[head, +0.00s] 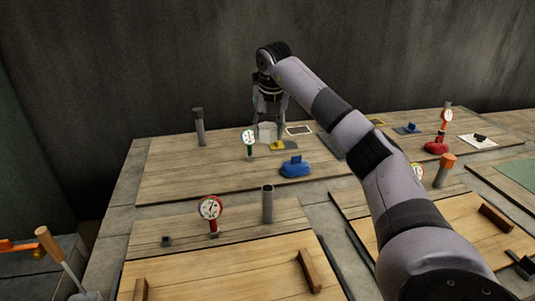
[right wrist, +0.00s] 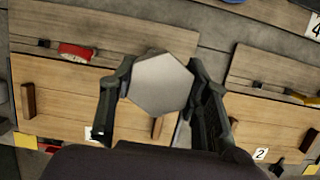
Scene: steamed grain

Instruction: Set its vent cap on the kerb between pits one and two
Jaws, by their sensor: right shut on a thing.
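My right gripper (head: 268,110) is over the far left part of the platform in the head view. It is shut on a pale vent cap (head: 267,131). In the right wrist view the cap is a grey six-sided plate (right wrist: 162,82) between the two fingers of the right gripper (right wrist: 160,88). Below it, the wooden pit covers marked 1 (right wrist: 60,110) and 2 (right wrist: 270,115) show. The grey kerb (right wrist: 214,64) runs between them and also shows in the head view (head: 330,238). The left gripper is out of view.
Pit one's cover has a red gauge (head: 210,208) and an open-topped grey pipe (head: 267,203). A blue object (head: 295,168) and a green gauge (head: 249,141) stand on the far left cover. A red object (head: 436,147) and orange-capped pipe (head: 445,170) are right of my arm.

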